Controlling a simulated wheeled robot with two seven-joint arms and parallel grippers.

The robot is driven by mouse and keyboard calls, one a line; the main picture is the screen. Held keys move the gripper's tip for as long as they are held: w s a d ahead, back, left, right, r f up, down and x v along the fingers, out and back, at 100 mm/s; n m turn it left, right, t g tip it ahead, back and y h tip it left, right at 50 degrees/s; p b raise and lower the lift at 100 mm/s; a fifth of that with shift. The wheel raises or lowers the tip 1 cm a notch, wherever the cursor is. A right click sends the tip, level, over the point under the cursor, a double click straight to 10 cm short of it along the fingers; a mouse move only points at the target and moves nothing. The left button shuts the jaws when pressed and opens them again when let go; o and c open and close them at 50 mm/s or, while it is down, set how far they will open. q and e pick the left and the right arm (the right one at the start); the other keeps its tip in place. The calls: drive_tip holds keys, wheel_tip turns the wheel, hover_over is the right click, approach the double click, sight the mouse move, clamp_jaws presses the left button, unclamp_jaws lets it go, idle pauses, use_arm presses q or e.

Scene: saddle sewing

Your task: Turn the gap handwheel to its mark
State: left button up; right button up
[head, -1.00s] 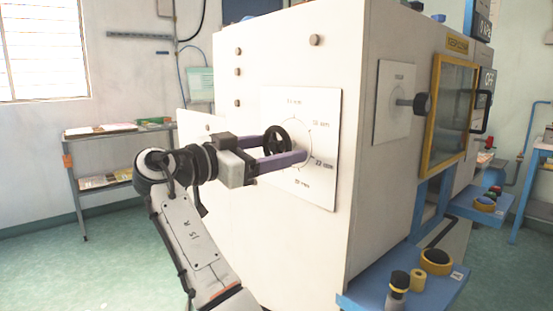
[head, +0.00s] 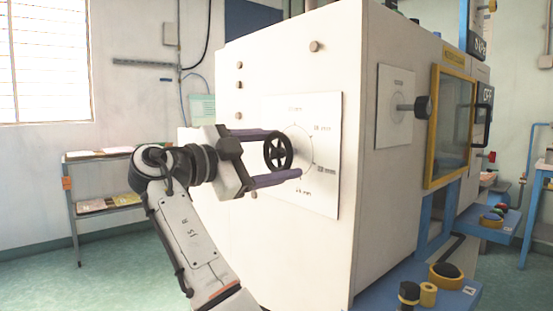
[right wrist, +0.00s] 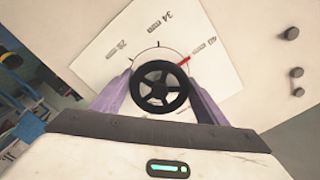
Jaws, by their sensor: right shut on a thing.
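The gap handwheel (head: 278,151) is a small black spoked wheel in front of a white dial plate (head: 326,190) on the machine's side. My right gripper (head: 288,154) has its purple fingers on the wheel's rim, one above and one below in the head view. In the right wrist view, the gripper (right wrist: 160,85) is closed on the handwheel (right wrist: 159,89) from left and right. The dial plate (right wrist: 115,60) there shows numbers, tick marks and a red mark (right wrist: 183,61) at the wheel's upper right. My left gripper is not in view.
The white machine (head: 290,240) fills the middle. A second plate with a black knob (head: 422,106) and a yellow-framed window (head: 455,120) are on its right face. Blue ledges with buttons (head: 447,275) jut out there. A shelf (head: 105,155) stands at the left wall.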

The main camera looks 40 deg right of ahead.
idle(0.4)
drive_tip(key=o, duration=1)
drive_tip(key=shift+o, duration=0.2)
drive_tip(key=shift+a, duration=0.15)
drive_tip(key=a, duration=1)
drive_tip(key=shift+s+p, duration=0.4)
